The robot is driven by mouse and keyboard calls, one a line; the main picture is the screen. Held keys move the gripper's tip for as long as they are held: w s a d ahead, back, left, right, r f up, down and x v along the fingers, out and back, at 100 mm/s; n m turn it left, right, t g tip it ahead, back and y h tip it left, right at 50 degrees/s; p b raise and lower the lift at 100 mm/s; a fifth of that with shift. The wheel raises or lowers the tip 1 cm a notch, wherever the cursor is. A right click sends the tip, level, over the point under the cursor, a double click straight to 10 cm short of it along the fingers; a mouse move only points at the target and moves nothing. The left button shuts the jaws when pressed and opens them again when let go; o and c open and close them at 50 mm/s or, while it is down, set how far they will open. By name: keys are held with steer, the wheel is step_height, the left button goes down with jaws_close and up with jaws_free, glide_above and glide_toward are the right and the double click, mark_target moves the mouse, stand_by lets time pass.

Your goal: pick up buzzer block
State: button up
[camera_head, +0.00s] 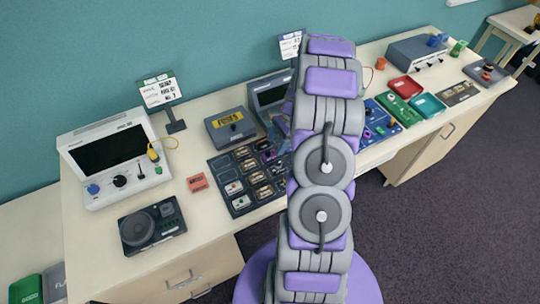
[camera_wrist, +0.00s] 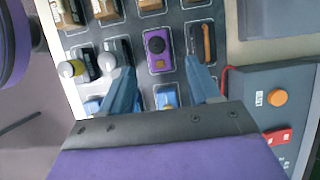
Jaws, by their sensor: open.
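A purple block with a dark round disc, which looks like the buzzer block (camera_wrist: 158,49), lies in a compartment of the dark sorting tray (camera_wrist: 222,30) in the wrist view. My gripper (camera_wrist: 156,52) is open, with its blue-grey fingers on either side of the purple block in the picture. The block is apart from both fingers, and I cannot tell how far above it they are. In the head view a purple piece (camera_head: 270,155) shows in the tray beside my arm. My arm hides part of the tray and most of the gripper there.
An orange-handled piece (camera_wrist: 208,42) lies just right of the block, and knobbed parts (camera_wrist: 70,69) lie to its left. A grey-blue box with an orange button (camera_wrist: 278,97) stands close on the right. A yellow-labelled box (camera_head: 231,125) stands behind the tray.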

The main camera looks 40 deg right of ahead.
mark_target(270, 152)
steer(key=x, duration=0.2)
steer(key=b+x, duration=0.1)
steer(key=x, duration=0.2)
steer(key=shift+a+r, duration=0.1)
steer(key=shift+a, duration=0.2)
steer(key=shift+r, duration=0.1)
steer(key=c, duration=1.1)
steer(key=shift+c, duration=0.2)
